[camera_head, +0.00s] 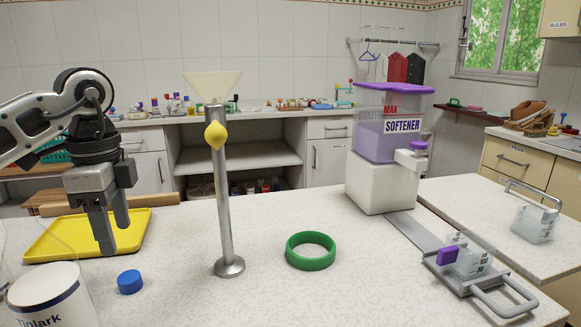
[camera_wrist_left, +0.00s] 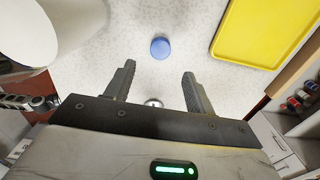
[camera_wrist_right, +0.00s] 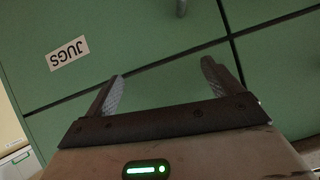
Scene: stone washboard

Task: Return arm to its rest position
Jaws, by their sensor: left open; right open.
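My left gripper (camera_head: 112,232) is at the left of the head view, above the counter, pointing down between the yellow tray and the blue cap. In the left wrist view its two fingers (camera_wrist_left: 158,85) are apart with nothing between them. The blue cap (camera_wrist_left: 160,48) lies on the counter beyond the fingertips; it also shows in the head view (camera_head: 130,281). My right gripper (camera_wrist_right: 162,80) shows only in its own wrist view. Its fingers are apart and empty, in front of green drawers (camera_wrist_right: 120,60), one labelled JUGS. My right arm is outside the head view.
A yellow tray (camera_head: 50,243) lies behind the left gripper, and a white tub (camera_head: 45,300) stands at the front left. A metal post (camera_head: 226,215) with a funnel, a green ring (camera_head: 310,262) and a softener dispenser (camera_head: 385,185) stand rightward. A measuring cup (camera_head: 470,262) sits on the front-right slide.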

